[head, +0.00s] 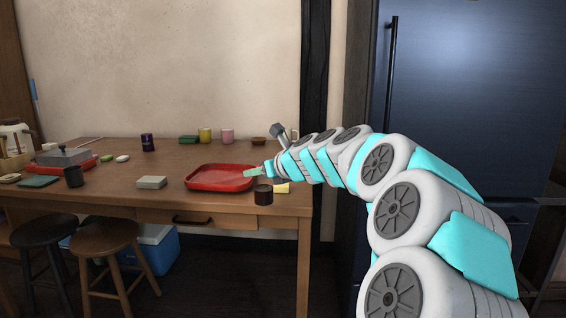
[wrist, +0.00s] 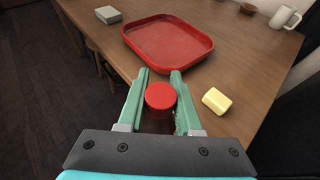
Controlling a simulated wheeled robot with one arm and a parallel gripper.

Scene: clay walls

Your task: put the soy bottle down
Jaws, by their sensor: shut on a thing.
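The soy bottle shows in the wrist view as a round red cap (wrist: 160,96) with a little dark body below it. My gripper (wrist: 161,88) is shut on it, one green finger on each side. In the head view my gripper (head: 255,172) is over the table's right front part, beside the red tray. The bottle's base is hidden in the wrist view, so I cannot tell whether it touches the table. A dark cylinder (head: 263,196) shows just below my gripper in the head view; I cannot tell whether it is the bottle's body.
The red tray (wrist: 135,36) lies on the wooden table (head: 120,198), and a yellow block (wrist: 217,101) lies right of the bottle. A grey box (head: 152,182) is left of the tray. Mugs (head: 228,136) stand at the back. Bare wood shows around the yellow block.

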